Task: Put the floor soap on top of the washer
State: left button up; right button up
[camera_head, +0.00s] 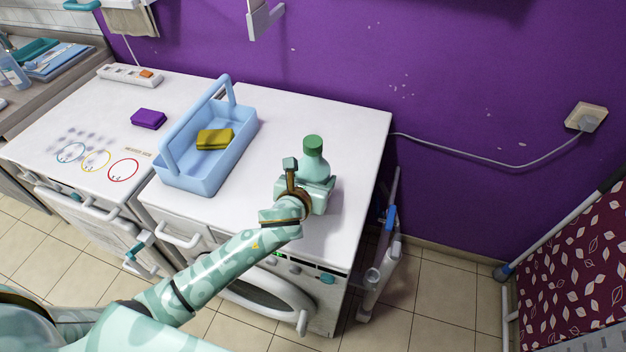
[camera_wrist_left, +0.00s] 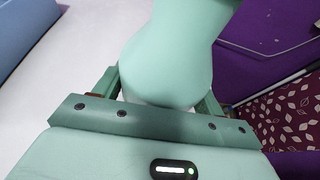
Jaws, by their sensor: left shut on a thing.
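The soap is a pale green bottle (camera_head: 314,163) with a darker green cap, upright over the white top of the washer (camera_head: 350,130), near its right side. My left gripper (camera_head: 318,188) is shut on the bottle's lower part. In the left wrist view the bottle (camera_wrist_left: 170,55) fills the space between the two fingers of my left gripper (camera_wrist_left: 160,90). The bottle's base is hidden by the gripper, so I cannot tell whether it touches the washer top. My right gripper is in neither view.
A light blue caddy (camera_head: 180,171) with a yellow sponge (camera_head: 214,139) stands left of the bottle on the washer. A purple sponge (camera_head: 148,117) lies on the neighbouring appliance. The washer top behind the bottle is clear. A grey cable (camera_head: 480,161) runs along the purple wall.

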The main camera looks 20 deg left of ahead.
pick_arm(q)
jog(key=shift+r, duration=0.15)
jog(key=o, duration=1.4)
jog(key=shift+s+a+r, duration=0.1)
jog(key=shift+s, duration=0.2)
jog(key=p+v, duration=0.3)
jog(key=v, duration=0.8)
jog(key=shift+s, duration=0.25)
